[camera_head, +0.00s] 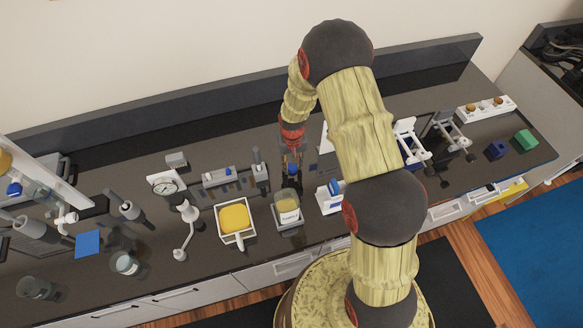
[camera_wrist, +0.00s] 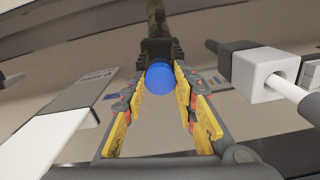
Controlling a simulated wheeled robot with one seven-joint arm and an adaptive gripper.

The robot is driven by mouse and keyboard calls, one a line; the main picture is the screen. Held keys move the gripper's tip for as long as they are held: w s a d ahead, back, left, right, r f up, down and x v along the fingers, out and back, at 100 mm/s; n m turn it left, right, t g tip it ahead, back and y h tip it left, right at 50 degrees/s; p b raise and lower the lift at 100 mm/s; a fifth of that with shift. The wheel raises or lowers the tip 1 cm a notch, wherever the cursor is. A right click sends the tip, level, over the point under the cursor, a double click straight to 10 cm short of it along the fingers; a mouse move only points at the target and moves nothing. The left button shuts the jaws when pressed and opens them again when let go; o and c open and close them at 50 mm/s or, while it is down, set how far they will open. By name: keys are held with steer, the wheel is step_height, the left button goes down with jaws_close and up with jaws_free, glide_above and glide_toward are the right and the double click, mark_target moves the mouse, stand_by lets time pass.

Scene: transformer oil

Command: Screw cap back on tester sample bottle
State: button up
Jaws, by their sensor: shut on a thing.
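My gripper (camera_head: 292,158) points down over the counter, behind the sample bottle in the head view. It is shut on a round blue cap (camera_head: 292,170). In the wrist view, the blue cap (camera_wrist: 159,78) sits between the tips of the yellow-padded fingers (camera_wrist: 160,82). The sample bottle (camera_head: 287,205) is a clear container with yellow oil and a white label, and no cap shows on it. The cap is a little behind the bottle, apart from it in the picture. How high the cap is above the counter is hard to tell.
A tray with a yellow filling (camera_head: 235,218) stands left of the bottle. A white device with a blue part (camera_head: 330,198) stands close on its right. A dial gauge (camera_head: 163,184) and a grey fixture (camera_head: 220,176) are behind left. My arm hides part of the counter.

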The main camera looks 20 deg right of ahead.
mark_target(292, 166)
steer(key=shift+r+p, duration=1.25)
steer(key=shift+r, duration=1.25)
steer(key=o, duration=0.5)
steer(key=shift+f, duration=0.1)
steer(key=c, duration=0.6)
jaws_close()
